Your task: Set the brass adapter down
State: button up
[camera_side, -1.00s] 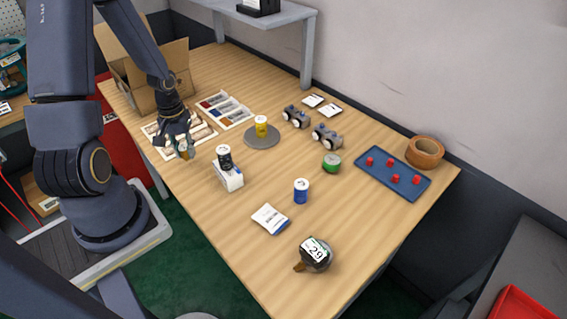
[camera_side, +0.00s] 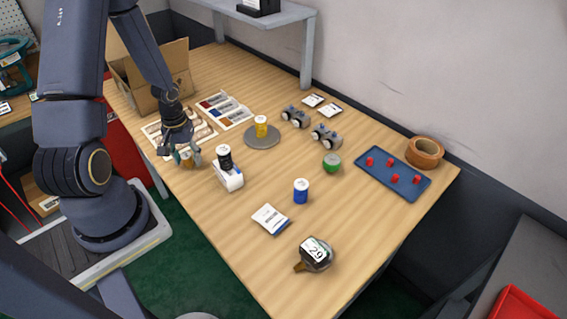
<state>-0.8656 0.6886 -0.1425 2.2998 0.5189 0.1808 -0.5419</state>
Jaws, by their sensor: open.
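My gripper (camera_side: 186,155) is low over the near left edge of the wooden table, pointing down, with its fingers open. A small brass-coloured piece (camera_side: 187,161), which looks like the brass adapter, is at the fingertips and partly hidden by them. It appears to be on or very close to the table top; I cannot tell if the fingers touch it. A black canister with a white lid (camera_side: 224,158) and a white box (camera_side: 230,178) are just to its right.
A grey disc (camera_side: 275,139) bears a yellow canister (camera_side: 261,127). A cardboard box (camera_side: 148,90) stands at the back left.

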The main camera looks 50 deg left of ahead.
aim_at(186, 154)
notch_tip(186, 154, up, 12)
jog(key=w+d+r+m+t+y, duration=0.2)
jog(key=d+r+m, duration=0.3)
jog(key=d+r, duration=0.7)
jog(key=s+d+r+m+t+h, duration=0.2)
jog(key=s+d+r+m+t, duration=0.1)
jog(key=d+r, duration=0.4)
jog(key=shift+s+d+m+t, duration=0.3)
jog(key=shift+s+d+m, duration=0.2)
jog(key=shift+s+d, duration=0.1)
